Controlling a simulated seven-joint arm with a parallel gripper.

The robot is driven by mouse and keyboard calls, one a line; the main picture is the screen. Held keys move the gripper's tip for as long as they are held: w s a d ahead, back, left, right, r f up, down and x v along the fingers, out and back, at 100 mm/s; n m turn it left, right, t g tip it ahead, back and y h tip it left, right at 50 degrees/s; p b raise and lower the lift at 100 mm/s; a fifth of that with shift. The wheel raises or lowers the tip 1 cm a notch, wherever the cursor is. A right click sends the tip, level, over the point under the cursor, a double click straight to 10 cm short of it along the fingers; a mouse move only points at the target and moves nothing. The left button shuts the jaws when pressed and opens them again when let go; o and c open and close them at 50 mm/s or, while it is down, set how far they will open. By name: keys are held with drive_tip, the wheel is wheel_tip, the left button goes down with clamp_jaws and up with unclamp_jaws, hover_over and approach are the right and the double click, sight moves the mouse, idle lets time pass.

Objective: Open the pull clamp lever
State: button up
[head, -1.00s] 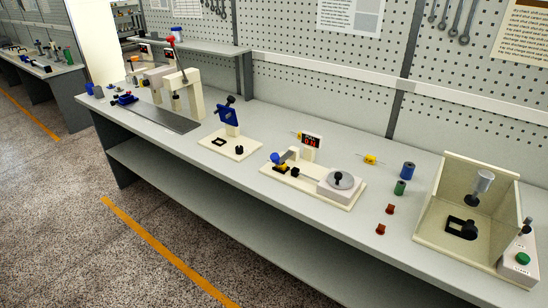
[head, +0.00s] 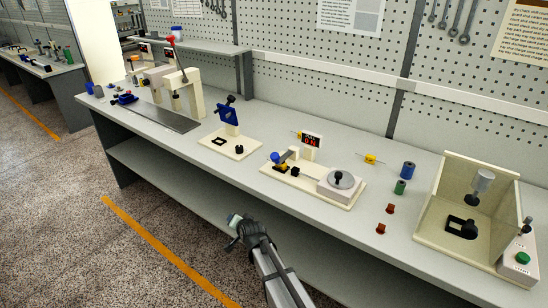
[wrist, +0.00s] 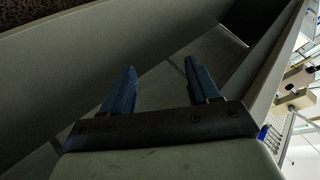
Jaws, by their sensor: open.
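My gripper (head: 235,220) is in front of the bench and outside its front edge, lower than the bench top in the head view. In the wrist view its two blue fingers (wrist: 160,78) are apart with nothing between them. A winding station (head: 312,183) stands on a cream base with a blue knob, yellow part, red display and grey disc. To its left, a blue tilted plate fixture (head: 228,116) with black knobs stands on a cream base. I cannot tell which lever is the pull clamp lever. My gripper is apart from both stations.
The bench (head: 330,245) has a lower shelf (head: 185,185) under it. A cream open box (head: 440,228) with a green button unit (head: 521,258) stands at right. Blue and green spools (head: 408,170) and small brown parts lie nearby. A press (head: 190,95) stands at left.

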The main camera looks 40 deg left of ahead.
drive_tip(key=s+a+r+y, duration=0.1)
drive_tip(key=s+a+r, duration=0.2)
drive_tip(key=a+r, duration=0.8)
wheel_tip(320, 180, up, 26)
drive_tip(key=r+m+g+h, duration=0.1)
drive_tip(key=m+g+h, duration=0.4)
drive_tip(key=h, duration=0.4)
hover_over(274, 156)
drive_tip(key=d, duration=0.2)
drive_tip(key=f, duration=0.4)
drive_tip(key=a+f, duration=0.1)
drive_tip(key=f, duration=0.3)
drive_tip(key=a+f, duration=0.1)
drive_tip(key=f, duration=0.4)
clamp_jaws()
